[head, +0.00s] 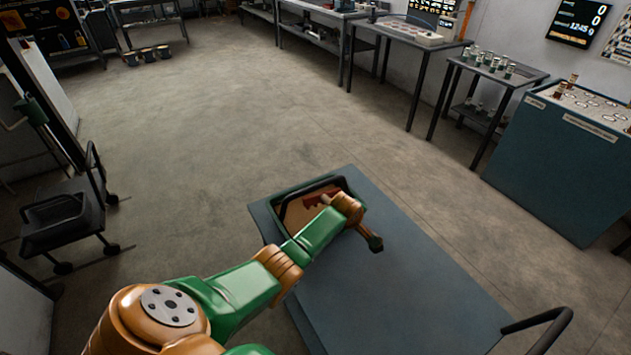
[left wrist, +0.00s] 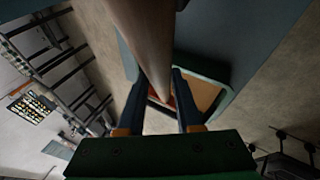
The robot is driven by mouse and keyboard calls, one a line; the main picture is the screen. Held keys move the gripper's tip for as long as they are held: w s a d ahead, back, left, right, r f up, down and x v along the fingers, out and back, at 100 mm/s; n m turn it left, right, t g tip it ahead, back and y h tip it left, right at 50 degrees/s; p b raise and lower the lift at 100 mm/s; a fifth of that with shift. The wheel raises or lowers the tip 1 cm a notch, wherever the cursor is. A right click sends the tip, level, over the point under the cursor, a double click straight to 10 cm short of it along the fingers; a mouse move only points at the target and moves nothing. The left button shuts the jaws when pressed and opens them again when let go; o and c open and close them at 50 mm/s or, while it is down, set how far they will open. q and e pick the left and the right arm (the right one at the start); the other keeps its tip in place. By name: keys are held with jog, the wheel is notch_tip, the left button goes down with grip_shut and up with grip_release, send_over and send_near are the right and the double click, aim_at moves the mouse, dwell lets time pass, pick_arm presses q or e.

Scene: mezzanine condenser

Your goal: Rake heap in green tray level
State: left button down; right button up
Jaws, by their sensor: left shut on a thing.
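The green tray (head: 306,186) sits at the far left corner of the blue-grey cart top. Tan loose material (head: 294,216) lies in it; my arm covers part, and its surface shape is hard to judge. A red toothed rake head (head: 318,199) is over the material inside the tray; I cannot tell whether it touches. In the left wrist view my left gripper (left wrist: 158,88) is shut on the rake's brown handle (left wrist: 150,40). The tray's rim (left wrist: 207,68) and tan material (left wrist: 205,95) show beyond the fingers. My right gripper is not in view.
The cart top (head: 400,280) is bare beside the tray, with a black push handle (head: 545,320) at lower right. A black trolley (head: 65,215) stands left. A small table with jars (head: 490,70) and a teal cabinet (head: 555,150) stand right. The floor between is open.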

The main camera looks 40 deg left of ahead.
pick_arm(q)
jog(key=shift+w+r, duration=0.1)
jog(key=shift+r, duration=4.15)
jog(key=shift+r+m+b, duration=0.1)
jog(key=shift+m+b, duration=0.2)
jog(key=shift+b, duration=0.2)
jog(key=s+d+r+m+g+h+b, duration=0.2)
jog(key=s+d+m+h, duration=0.2)
jog(key=s, duration=0.7)
jog(key=s+d+r+m+g+h+b, duration=0.2)
jog(key=s+d+m, duration=0.5)
jog(key=s+m, duration=0.4)
jog(key=shift+d+r+m+h+b, duration=0.4)
jog(key=shift+r+m+h+b, duration=0.2)
jog(key=shift+m+h+b, duration=0.4)
